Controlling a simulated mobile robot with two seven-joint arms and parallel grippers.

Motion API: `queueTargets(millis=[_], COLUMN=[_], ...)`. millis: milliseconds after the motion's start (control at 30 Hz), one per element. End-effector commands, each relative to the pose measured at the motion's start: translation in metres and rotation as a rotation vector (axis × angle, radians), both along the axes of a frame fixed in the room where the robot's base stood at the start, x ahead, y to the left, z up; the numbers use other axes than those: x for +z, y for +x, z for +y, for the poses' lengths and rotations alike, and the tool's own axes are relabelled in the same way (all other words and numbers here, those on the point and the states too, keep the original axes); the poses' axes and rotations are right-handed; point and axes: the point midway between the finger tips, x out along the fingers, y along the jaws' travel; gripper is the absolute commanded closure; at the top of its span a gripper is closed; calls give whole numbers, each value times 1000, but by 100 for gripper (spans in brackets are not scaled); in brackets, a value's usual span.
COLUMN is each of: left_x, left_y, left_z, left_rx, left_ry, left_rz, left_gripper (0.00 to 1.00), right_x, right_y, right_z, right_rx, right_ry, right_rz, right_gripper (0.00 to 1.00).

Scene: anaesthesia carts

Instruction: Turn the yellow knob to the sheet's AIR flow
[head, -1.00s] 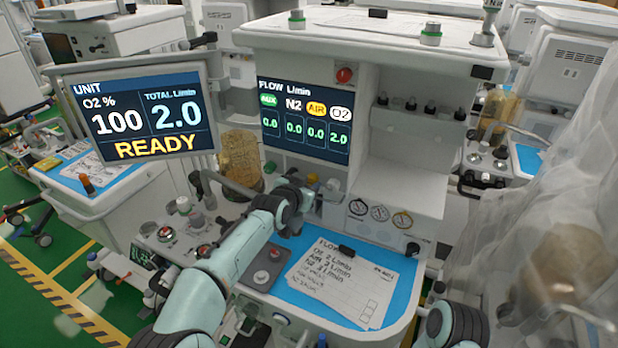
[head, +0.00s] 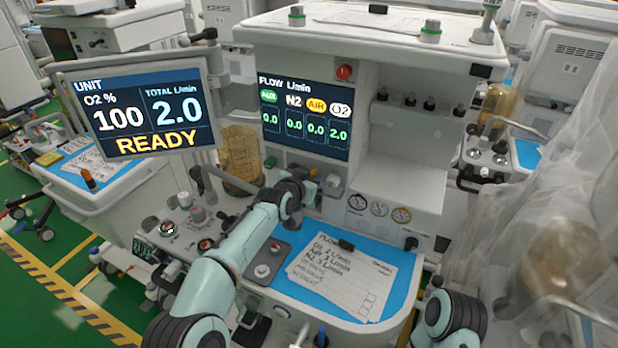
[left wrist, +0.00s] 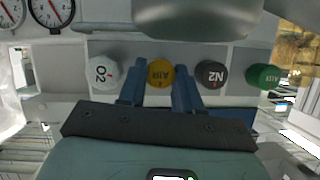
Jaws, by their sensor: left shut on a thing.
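The yellow AIR knob (left wrist: 160,73) sits in a row between the white O2 knob (left wrist: 103,72) and the dark N2 knob (left wrist: 211,74). My left gripper (left wrist: 160,80) is shut on the yellow knob, one blue finger on each side. In the head view my left wrist hides most of the knobs; a bit of yellow (head: 313,171) shows behind it. The flow screen (head: 305,117) reads AIR 0.0, N2 0.0 and O2 2.0. The flow sheet (head: 345,272) lies on the blue worktop; its AIR figure is hard to read. My right gripper is out of view.
The green AUX knob (left wrist: 262,76) is at the row's end. The unit screen (head: 146,114) reads O2 100, total 2.0, READY. Gauges (head: 379,208) are right of the knobs. A clear plastic curtain (head: 540,220) hangs at right.

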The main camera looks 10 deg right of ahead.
Motion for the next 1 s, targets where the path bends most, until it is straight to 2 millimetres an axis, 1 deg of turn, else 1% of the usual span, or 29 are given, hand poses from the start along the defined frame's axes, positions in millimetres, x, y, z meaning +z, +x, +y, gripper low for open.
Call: queueTargets(millis=[167,500,800,1000], left_x=[2,1,0,0], left_y=[1,2,2,2], left_z=[1,3,3,3], left_rx=[1,1,0,0], left_ry=[-67,-274,-425,-477], left_rz=[46,187,287,322], left_gripper=[97,97,97,97], right_x=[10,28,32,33], right_y=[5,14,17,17], right_z=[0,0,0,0], right_rx=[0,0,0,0], right_ry=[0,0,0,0], right_rz=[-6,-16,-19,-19], right_gripper=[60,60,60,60])
